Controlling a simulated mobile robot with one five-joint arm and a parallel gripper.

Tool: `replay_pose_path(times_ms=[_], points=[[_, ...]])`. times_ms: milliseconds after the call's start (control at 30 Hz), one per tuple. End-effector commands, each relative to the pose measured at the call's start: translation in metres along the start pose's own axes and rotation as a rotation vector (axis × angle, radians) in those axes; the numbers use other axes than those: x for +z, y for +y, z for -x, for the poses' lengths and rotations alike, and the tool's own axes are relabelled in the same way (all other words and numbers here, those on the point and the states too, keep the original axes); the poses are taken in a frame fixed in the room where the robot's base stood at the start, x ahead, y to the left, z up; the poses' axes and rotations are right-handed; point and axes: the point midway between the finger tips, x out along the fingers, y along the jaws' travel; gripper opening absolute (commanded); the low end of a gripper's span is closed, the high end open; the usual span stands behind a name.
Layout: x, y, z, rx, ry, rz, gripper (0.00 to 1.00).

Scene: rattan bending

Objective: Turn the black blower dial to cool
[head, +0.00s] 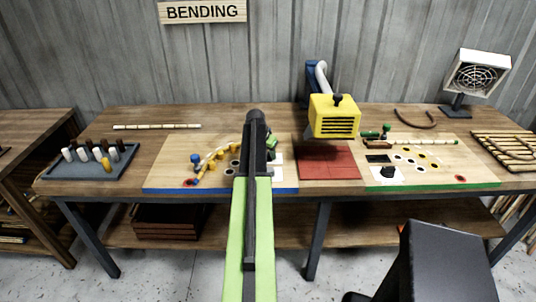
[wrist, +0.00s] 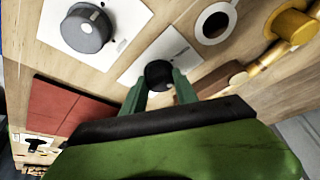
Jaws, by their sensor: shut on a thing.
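The black dial (wrist: 159,74) sits on a white plate (wrist: 150,58) in the wrist view. My gripper (wrist: 160,82) has its green fingers on either side of the dial, shut on it. Which way the dial points is too small to tell. A larger grey dial (wrist: 86,28) on its own white plate (wrist: 117,10) is beside it at the upper left. In the head view my gripper (head: 271,142) is over the right part of the blue-edged board (head: 215,188). My arm hides the black dial there.
A red mat (head: 328,162) and a yellow vented box (head: 335,117) on a hose stand right of my gripper. Yellow pegs hold a cane (head: 215,155) to its left. A green-edged board (head: 430,178) and a fan unit (head: 478,73) are further right.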

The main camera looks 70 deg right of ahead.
Motion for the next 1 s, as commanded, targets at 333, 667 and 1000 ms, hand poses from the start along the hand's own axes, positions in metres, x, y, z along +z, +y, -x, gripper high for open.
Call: replay_pose_path(times_ms=[333, 667, 1000], points=[[0.0000, 0.0042, -0.0002, -0.122, -0.001, 0.294, 0.00], [-0.0012, 0.0052, -0.0008, -0.232, -0.002, 0.559, 0.00], [-0.0017, 0.0060, -0.0011, -0.303, -0.003, 0.735, 0.00]])
